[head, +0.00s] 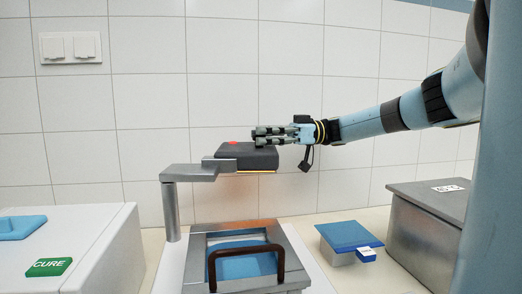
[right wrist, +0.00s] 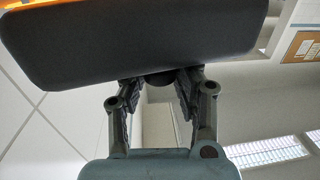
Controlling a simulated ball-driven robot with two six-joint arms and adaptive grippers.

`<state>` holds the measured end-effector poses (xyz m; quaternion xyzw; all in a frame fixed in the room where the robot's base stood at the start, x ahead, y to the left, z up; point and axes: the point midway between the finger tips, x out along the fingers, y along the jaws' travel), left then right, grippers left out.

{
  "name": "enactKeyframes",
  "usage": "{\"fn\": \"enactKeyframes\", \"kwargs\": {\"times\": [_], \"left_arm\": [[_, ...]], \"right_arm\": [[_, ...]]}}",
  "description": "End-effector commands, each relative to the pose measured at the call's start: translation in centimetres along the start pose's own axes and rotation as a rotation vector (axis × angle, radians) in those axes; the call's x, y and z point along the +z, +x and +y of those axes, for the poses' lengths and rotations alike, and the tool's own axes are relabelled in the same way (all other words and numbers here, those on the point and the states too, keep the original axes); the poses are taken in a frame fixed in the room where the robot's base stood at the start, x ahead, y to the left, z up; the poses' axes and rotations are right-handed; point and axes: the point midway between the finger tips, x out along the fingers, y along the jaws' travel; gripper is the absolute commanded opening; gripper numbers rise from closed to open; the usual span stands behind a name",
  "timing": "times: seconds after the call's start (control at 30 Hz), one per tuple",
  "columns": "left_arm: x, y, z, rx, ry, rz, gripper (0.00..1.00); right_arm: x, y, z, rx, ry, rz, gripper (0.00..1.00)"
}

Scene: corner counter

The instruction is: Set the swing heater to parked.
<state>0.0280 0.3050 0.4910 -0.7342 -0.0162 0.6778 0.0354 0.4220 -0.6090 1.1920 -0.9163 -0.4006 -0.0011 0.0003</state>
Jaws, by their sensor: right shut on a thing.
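The swing heater (head: 250,158) is a dark grey box with a red spot on top. It hangs on a grey metal arm (head: 190,172) from a post at its left, over a metal frame (head: 290,240) with a blue inside. An orange glow shows under the heater. My right gripper (head: 262,135) reaches in from the right at the heater. In the right wrist view the heater (right wrist: 130,40) fills the top, and my right gripper (right wrist: 160,86) is shut on a small dark round knob (right wrist: 160,78) at its edge. My left gripper is not in view.
A dark brown handle (head: 246,250) arches over the frame below the heater. A white box with a green CURE label (head: 49,267) stands at left. A blue-topped block (head: 348,236) and a grey lidded box (head: 430,225) stand at right. The tiled wall is close behind.

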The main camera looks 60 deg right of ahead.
Motion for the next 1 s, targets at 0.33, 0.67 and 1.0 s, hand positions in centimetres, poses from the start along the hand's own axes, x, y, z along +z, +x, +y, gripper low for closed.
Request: {"fn": "enactKeyframes", "kwargs": {"times": [0.33,0.67,1.0], "left_arm": [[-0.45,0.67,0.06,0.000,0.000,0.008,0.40],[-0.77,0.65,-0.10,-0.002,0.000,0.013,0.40],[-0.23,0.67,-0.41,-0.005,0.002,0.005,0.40]], "right_arm": [[-0.04,-0.20,0.34,0.000,-0.001,-0.005,0.00],[-0.12,-0.20,0.38,0.001,-0.001,-0.003,0.47],[-0.05,-0.26,0.30,-0.001,0.000,-0.003,0.55]]}}
